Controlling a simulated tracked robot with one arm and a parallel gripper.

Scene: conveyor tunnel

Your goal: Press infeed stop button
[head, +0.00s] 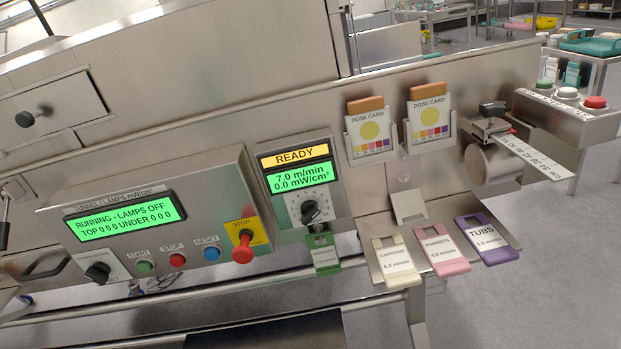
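No label reading "infeed" can be made out. A steel button box (575,112) at the right edge carries a green button (543,84), a white button (568,93) and a red button (594,102). The control panel (150,225) at left has a green start button (145,267), a red stop button (177,260) and a blue reset button (210,253). A large red mushroom stop (243,248) sits on a yellow plate at this panel's right end. My gripper is not in view, so nothing shows near any button.
A display unit with a knob (308,212) sits mid-panel. Colored tags, cartons (396,262), punnets (441,249) and tubs (486,239), lie on a tray. Two dose cards (370,134) hang above. Floor at lower right is clear.

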